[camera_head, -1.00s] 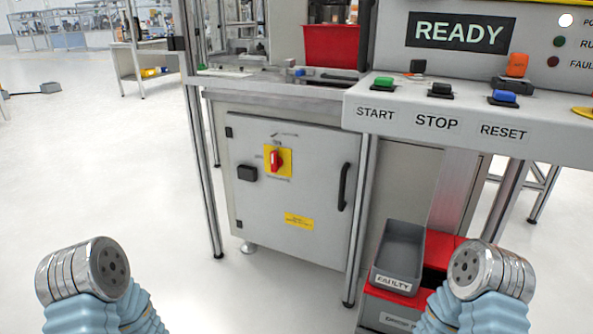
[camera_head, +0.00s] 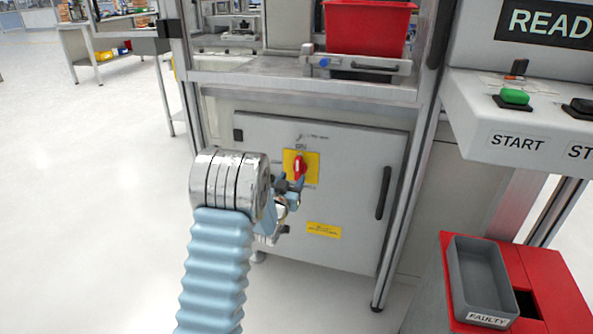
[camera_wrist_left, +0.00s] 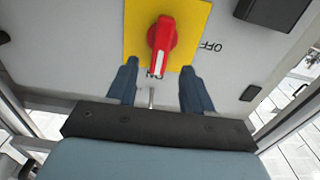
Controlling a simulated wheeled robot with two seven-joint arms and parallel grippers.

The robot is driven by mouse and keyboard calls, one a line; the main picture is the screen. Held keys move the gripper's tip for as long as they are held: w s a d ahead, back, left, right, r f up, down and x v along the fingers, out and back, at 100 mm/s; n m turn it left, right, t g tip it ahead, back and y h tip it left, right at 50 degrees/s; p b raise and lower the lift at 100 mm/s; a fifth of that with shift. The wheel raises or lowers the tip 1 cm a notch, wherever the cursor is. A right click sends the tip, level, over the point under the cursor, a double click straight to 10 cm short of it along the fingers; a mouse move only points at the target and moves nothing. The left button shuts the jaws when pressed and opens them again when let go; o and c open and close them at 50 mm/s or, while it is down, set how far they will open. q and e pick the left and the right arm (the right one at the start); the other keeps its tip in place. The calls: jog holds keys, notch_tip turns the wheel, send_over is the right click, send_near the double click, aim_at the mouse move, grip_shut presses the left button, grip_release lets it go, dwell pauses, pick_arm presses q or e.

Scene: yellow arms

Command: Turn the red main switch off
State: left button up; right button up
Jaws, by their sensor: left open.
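The red main switch (camera_head: 299,165) sits on a yellow plate (camera_head: 314,161) on the grey cabinet door (camera_head: 350,205). In the left wrist view the red knob (camera_wrist_left: 162,45) stands in line with the ON mark, its white line towards that mark; the OFF mark is to the right. My left gripper (camera_head: 292,188) is just in front of and below the switch in the head view. In the left wrist view its two fingers (camera_wrist_left: 157,78) are open, apart on either side of the knob's near end, with nothing between them gripped. My right gripper is out of view.
A black door handle (camera_head: 384,192) is right of the switch. A table edge with a red bin (camera_head: 368,30) is above. The button console (camera_head: 515,125) juts out at right, above a grey FAULTY tray (camera_head: 480,280). Floor at left is clear.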

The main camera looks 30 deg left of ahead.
aim_at(297, 170)
pick_arm(q)
jog(key=x, duration=0.5)
jog(key=shift+w+a, duration=0.1)
grip_shut()
